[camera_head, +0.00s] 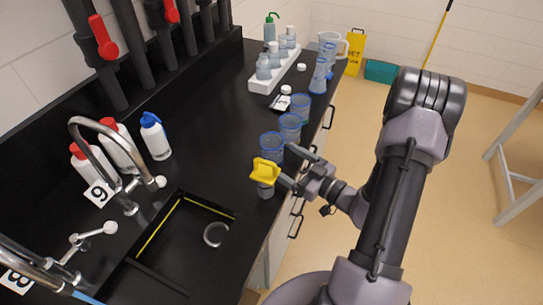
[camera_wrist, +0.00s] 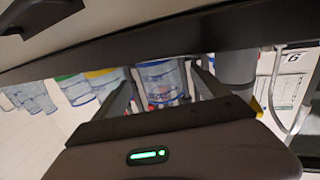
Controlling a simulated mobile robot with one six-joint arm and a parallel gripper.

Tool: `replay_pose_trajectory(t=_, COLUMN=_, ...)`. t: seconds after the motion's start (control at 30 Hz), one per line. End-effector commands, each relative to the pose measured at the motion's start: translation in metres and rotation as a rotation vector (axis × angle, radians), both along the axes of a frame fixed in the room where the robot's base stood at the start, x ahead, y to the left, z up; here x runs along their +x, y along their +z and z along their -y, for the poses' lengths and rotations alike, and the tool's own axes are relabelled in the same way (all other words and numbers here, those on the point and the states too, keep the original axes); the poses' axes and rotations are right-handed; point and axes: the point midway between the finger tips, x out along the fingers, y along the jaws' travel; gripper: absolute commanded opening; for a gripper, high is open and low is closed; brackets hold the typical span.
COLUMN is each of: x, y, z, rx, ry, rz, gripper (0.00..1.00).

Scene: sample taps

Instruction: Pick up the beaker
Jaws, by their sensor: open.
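Several clear beakers with blue rims stand in a row along the counter's front edge. The nearest beaker (camera_head: 271,146) is just beyond my gripper (camera_head: 286,163). My gripper is open, reaching in from the right, with one finger on each side of that beaker's line. In the wrist view, a blue-banded clear beaker (camera_wrist: 162,82) shows between the two spread fingers (camera_wrist: 163,92). Whether either finger touches it cannot be told. The beaker's lower part is partly hidden in the head view.
A grey container with a yellow top (camera_head: 265,172) stands close to the nearer finger. More beakers (camera_head: 290,127) stand just behind. A sink (camera_head: 180,240) with a tap (camera_head: 125,205) is at the near left. A white rack (camera_head: 262,84) holds bottles farther back.

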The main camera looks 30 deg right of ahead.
Motion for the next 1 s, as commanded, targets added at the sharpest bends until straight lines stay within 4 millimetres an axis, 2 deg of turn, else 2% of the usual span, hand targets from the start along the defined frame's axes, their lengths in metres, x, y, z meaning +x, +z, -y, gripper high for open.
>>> replay_pose_trajectory(t=0.17, x=0.029, y=-0.006, z=-0.01, rx=-0.004, ry=0.005, rz=0.004, gripper=0.84)
replay_pose_trajectory(t=0.3, x=0.049, y=-0.003, z=-0.017, rx=-0.002, ry=0.004, rz=0.001, gripper=0.84)
replay_pose_trajectory(t=0.53, x=0.052, y=-0.001, z=-0.017, rx=0.0, ry=0.001, rz=0.0, gripper=0.84)
replay_pose_trajectory(t=0.57, x=0.052, y=-0.001, z=-0.017, rx=0.0, ry=0.001, rz=0.0, gripper=0.8)
replay_pose_trajectory(t=0.87, x=0.051, y=-0.001, z=-0.017, rx=-0.001, ry=0.002, rz=0.0, gripper=0.21)
replay_pose_trajectory(t=1.0, x=0.051, y=-0.001, z=-0.017, rx=-0.001, ry=0.002, rz=0.0, gripper=0.2)
